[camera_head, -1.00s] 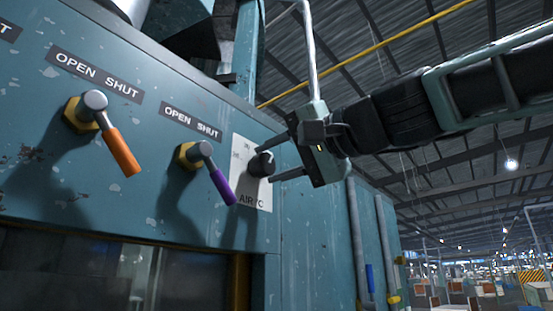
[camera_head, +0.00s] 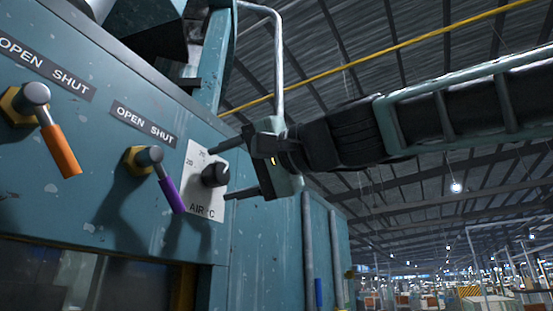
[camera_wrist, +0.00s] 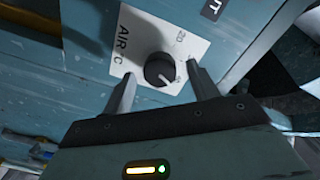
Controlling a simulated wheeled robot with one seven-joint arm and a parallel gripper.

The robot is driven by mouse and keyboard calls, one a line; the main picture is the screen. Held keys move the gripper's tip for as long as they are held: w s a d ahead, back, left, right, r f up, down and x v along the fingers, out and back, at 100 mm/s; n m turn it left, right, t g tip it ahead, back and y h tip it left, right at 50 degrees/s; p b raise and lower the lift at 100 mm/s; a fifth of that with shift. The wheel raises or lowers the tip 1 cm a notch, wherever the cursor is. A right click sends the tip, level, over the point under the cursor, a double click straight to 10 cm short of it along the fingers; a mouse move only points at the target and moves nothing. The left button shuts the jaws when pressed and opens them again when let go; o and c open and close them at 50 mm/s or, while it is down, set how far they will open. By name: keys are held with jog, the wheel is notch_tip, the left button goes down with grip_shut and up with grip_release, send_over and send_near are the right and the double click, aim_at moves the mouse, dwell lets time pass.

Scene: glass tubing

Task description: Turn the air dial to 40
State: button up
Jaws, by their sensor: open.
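The air dial (camera_head: 214,174) is a round black knob on a white plate (camera_head: 200,208) marked "AIR °C", with 20 and 30 readable on its left and top; the rest of the scale is hidden or too small. In the wrist view the dial (camera_wrist: 160,70) shows a pale pointer line toward the lower right of that picture. My gripper (camera_head: 228,173) is open, its two fingers reaching toward the plate, one above and one below the dial. In the wrist view the fingertips (camera_wrist: 158,74) lie on either side of the knob. I cannot tell whether they touch it.
Left of the dial are a purple-handled lever (camera_head: 170,193) and an orange-handled lever (camera_head: 58,148), each under an "OPEN SHUT" label. A grey pipe (camera_head: 278,60) rises behind my gripper. Open hall space lies to the right.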

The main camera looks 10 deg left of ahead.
jog(key=shift+s+d+f+b, duration=0.1)
jog(key=shift+s+d+b, duration=0.1)
jog(key=shift+d+b, duration=0.25)
jog(key=b+v, duration=0.7)
jog(key=v, duration=0.9)
jog(key=shift+s+d, duration=0.15)
jog(key=shift+d, duration=0.05)
